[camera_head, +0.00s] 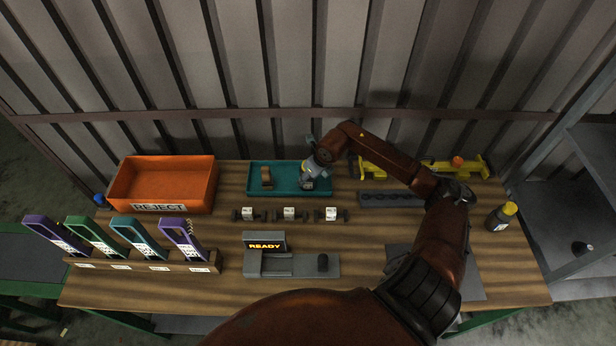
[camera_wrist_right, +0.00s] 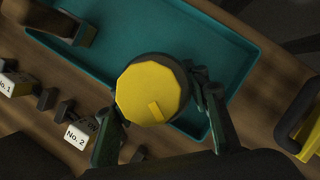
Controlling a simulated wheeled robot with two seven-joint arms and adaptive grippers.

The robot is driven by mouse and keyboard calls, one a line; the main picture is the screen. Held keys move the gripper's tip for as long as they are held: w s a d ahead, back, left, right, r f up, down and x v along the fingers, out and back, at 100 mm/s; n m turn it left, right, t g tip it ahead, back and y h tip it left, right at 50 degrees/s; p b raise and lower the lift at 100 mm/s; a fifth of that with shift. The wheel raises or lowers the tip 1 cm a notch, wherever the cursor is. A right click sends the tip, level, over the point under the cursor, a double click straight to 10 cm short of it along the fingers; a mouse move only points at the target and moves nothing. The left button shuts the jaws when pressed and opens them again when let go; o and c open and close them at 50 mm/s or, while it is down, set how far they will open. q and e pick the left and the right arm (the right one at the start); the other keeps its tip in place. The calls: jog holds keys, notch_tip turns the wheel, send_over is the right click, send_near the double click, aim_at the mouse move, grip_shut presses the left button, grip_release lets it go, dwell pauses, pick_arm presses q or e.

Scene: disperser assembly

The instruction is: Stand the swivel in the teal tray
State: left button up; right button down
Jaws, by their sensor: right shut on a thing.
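The swivel (camera_wrist_right: 150,92), a dark round piece with a faceted yellow top, is between the fingers of my right gripper (camera_wrist_right: 162,112) in the right wrist view. The gripper is shut on it. The teal tray (camera_head: 285,167) lies at the back middle of the table. In the head view my right gripper (camera_head: 309,178) is over the tray's right part and mostly hides the swivel. The tray (camera_wrist_right: 130,28) also shows behind the swivel in the wrist view. I cannot tell whether the swivel touches the tray floor. My left gripper is out of view.
A brown curved part (camera_head: 266,177) stands in the tray's left part. An orange reject bin (camera_head: 190,170) is left of the tray. Several small labelled stands (camera_head: 289,214) line its front. A yellow fixture (camera_head: 375,172) and a dark block (camera_head: 388,199) are to its right.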

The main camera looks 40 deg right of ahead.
jog(key=c, duration=1.6)
grip_release()
jog(key=shift+f, duration=0.1)
jog(key=o, duration=0.5)
jog(key=shift+r, duration=0.25)
jog(key=v, duration=1.1)
jog(key=shift+s+r, duration=0.25)
jog(key=shift+r, duration=0.1)
jog(key=shift+a, duration=0.1)
